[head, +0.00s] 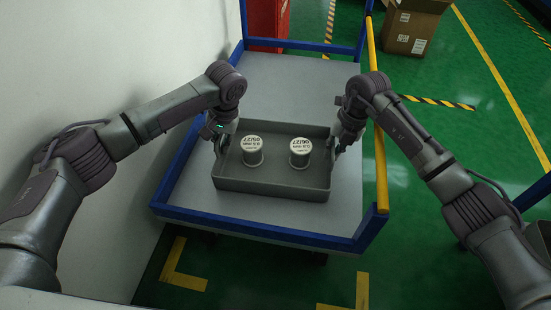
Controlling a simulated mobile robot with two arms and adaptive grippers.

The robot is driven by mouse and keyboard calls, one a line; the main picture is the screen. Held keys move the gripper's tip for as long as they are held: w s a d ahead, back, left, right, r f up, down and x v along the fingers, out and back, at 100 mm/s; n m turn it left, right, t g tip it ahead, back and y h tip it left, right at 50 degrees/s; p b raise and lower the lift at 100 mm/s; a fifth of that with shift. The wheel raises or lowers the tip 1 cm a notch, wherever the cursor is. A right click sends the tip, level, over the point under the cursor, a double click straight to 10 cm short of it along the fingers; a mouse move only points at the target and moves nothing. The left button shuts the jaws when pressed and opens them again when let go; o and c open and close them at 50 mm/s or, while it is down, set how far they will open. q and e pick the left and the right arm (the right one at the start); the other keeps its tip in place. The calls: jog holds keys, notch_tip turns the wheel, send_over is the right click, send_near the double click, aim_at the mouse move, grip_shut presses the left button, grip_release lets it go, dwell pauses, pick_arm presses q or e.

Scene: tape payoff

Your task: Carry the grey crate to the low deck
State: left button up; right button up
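The grey crate (271,184) is over the grey deck (290,84) of a blue-framed cart, upright and apparently resting on it. Two white-topped spools with printed labels stand inside, a left one (252,149) and a right one (299,152). My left gripper (219,150) is at the crate's left end wall. My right gripper (337,148) is at its right end wall. The fingers are dark, small and partly hidden by my wrists and the crate walls, so I cannot tell whether they are closed on the walls.
A yellow rail (380,165) runs along the cart's right side, beside my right arm. A white wall (110,60) stands close on the left. A red cabinet (267,22) and a cardboard box (411,27) are behind. Bare deck lies behind and in front of the crate.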

pick_arm(q)
jog(key=shift+a, duration=0.1)
grip_shut()
pick_arm(e)
grip_shut()
pick_arm(q)
jog(key=shift+r, duration=0.1)
pick_arm(e)
jog(key=shift+r, duration=0.15)
